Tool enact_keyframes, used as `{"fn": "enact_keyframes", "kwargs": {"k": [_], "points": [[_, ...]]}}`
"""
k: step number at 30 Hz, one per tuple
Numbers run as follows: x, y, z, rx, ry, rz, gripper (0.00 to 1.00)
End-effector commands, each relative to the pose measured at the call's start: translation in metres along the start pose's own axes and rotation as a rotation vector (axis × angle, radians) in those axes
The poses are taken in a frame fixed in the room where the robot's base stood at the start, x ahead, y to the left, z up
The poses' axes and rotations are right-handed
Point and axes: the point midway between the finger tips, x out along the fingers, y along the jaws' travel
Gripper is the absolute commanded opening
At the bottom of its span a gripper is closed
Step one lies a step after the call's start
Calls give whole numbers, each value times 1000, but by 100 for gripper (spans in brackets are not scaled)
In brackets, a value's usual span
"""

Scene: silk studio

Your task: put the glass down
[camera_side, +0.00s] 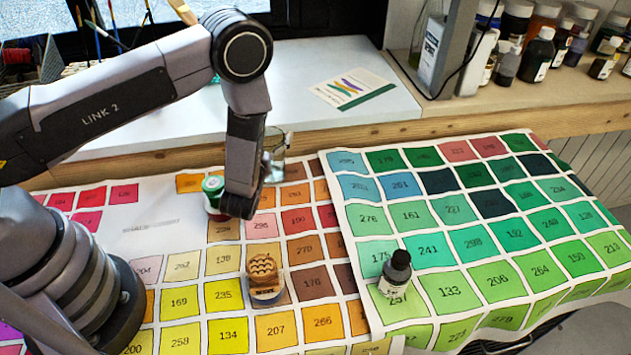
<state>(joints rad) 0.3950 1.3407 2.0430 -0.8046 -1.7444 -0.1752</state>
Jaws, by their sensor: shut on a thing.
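The glass (277,151) is clear and shows only in part, just right of my wrist at the back of the swatch cloth. My gripper (262,176) is shut on the glass; the wrist link hides most of its fingers and part of the glass. The glass looks roughly upright. I cannot tell whether its base touches the cloth or hangs above it.
A green-lidded jar (213,190) stands just left of my wrist. A carved wooden block (264,278) sits in front, and a dark bottle (396,273) stands on the green swatch sheet (453,210). A leaflet (352,88) lies on the back counter; bottles crowd the back right.

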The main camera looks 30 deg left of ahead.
Motion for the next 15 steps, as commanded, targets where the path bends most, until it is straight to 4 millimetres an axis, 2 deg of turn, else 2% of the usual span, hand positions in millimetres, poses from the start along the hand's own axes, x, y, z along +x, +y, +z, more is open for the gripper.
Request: {"fn": "enact_keyframes", "kwargs": {"k": [2, 13, 14, 15], "points": [[0, 0, 6, 0, 1, 0, 32], [0, 0, 10, -1, 2, 1, 32], [0, 0, 10, -1, 1, 1, 74], [0, 0, 10, -1, 1, 1, 79]]}}
